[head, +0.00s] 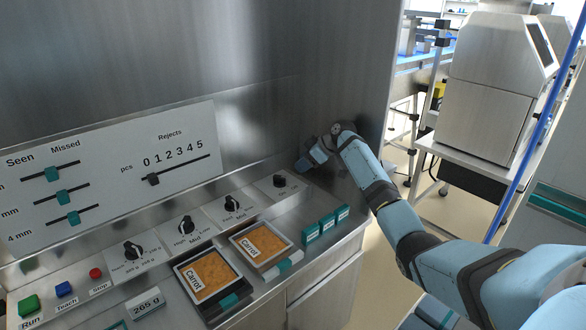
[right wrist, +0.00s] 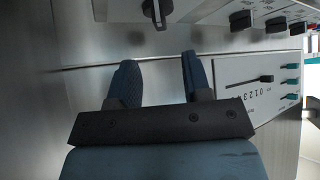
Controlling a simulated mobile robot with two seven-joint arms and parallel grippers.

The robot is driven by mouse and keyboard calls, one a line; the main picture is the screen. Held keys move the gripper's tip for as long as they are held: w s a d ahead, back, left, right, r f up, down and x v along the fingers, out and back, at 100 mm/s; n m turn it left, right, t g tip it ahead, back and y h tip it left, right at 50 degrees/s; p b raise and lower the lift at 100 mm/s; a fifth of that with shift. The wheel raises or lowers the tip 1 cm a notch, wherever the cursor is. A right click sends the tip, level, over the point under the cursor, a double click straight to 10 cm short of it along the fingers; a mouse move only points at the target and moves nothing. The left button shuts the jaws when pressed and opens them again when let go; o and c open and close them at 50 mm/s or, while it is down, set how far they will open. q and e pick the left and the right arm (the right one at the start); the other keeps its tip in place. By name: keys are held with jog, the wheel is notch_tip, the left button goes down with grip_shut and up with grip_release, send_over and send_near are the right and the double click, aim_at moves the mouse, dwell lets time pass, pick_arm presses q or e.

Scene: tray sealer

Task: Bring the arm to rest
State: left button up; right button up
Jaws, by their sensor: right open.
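My right arm (head: 400,220) reaches in from the right over the end of the steel machine. Its gripper (head: 308,162) is beside the machine's back wall, just past the rightmost black knob (head: 280,181). In the right wrist view the two blue fingers (right wrist: 158,75) are apart with nothing between them. A black knob (right wrist: 157,10) shows ahead of the fingertips there, and no contact with it is visible. My left gripper is not in view.
The sloped panel carries several knobs, sliders (head: 53,173) and a green button (head: 29,305). Two carrot trays (head: 207,275) (head: 260,245) and small teal-and-white boxes (head: 327,223) sit on the ledge. Open floor (head: 460,215) and a steel machine (head: 490,90) lie to the right.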

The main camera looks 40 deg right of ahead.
jog(key=shift+v, duration=1.05)
